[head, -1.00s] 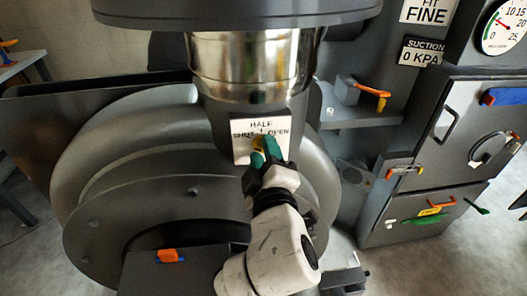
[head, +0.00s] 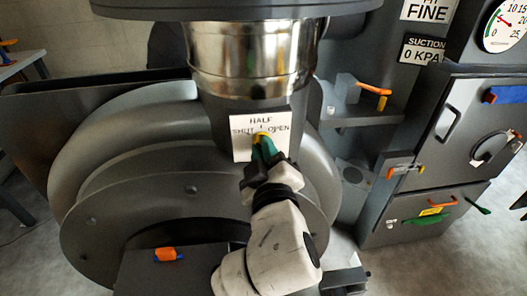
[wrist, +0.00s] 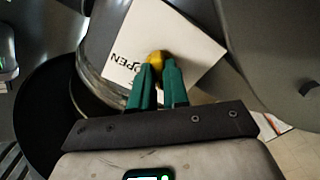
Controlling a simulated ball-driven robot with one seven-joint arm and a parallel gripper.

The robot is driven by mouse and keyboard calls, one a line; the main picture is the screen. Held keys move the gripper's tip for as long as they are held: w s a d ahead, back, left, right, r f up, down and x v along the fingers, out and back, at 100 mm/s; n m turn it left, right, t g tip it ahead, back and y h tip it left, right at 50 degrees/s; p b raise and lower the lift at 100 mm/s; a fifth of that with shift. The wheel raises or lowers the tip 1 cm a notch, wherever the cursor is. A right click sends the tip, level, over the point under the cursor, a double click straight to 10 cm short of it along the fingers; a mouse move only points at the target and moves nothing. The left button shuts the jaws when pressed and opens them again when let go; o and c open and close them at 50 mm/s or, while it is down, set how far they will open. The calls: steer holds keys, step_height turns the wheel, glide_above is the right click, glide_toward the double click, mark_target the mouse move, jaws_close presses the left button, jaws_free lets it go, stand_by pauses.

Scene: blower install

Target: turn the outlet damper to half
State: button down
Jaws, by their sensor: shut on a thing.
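The outlet damper's yellow handle (head: 262,135) sits in front of a white plate (head: 241,152) lettered HALF at the top, SHUT at the left and OPEN at the right. My gripper (head: 263,144) has green fingers shut on the handle, and its yellow tip shows just above them, below the HALF mark. In the wrist view the yellow handle (wrist: 156,58) shows between the green fingertips of my gripper (wrist: 157,72). The white plate (wrist: 195,50) lies behind, with OPEN readable. The fingers hide the handle's lower part and some of the plate.
A shiny metal duct (head: 250,65) stands above the plate. The large grey blower housing (head: 110,210) curves around at the left and below. At the right are an orange handle (head: 372,88) on a shelf, a cabinet with latches (head: 405,171), and a gauge (head: 507,25).

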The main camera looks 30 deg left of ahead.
steer(key=shift+m, duration=0.6)
steer(key=shift+f+m+b, duration=0.1)
steer(key=shift+m+b, duration=0.75)
steer(key=shift+m, duration=1.45)
steer(key=m+b, duration=0.1)
steer(key=m, duration=0.1)
steer(key=shift+s+m, duration=0.1)
steer(key=shift+m, duration=0.2)
steer(key=c, duration=1)
jaws_free()
